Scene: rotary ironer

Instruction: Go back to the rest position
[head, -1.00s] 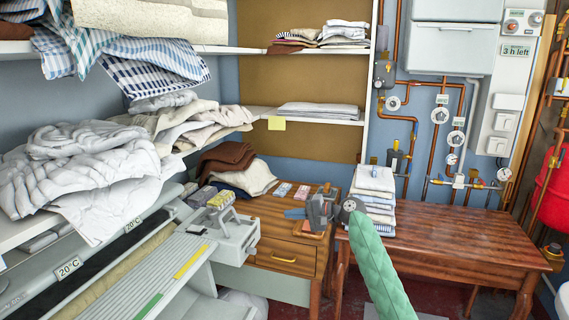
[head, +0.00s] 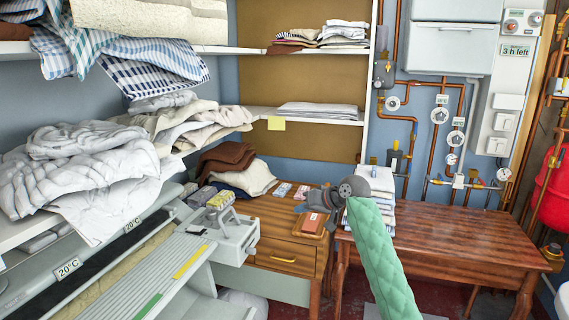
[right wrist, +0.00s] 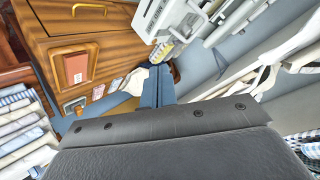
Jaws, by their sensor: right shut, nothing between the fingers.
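My right gripper (head: 303,203) shows in the head view at the end of my green-sleeved arm, over the right part of the wooden cabinet top. In the right wrist view its blue fingers (right wrist: 160,84) are together with nothing between them. A brown-red packet (head: 312,222) lies on the cabinet just in front of the gripper, and it also shows in the wrist view (right wrist: 76,68). I cannot tell the exact height of the gripper above the cabinet. My left gripper is in neither view.
The wooden cabinet (head: 284,258) stands beside the ironer (head: 185,262). A stack of folded cloths (head: 381,210) is close to my right gripper on the wooden table (head: 450,240), whose right part is clear. Shelves with laundry (head: 75,160) line the left wall.

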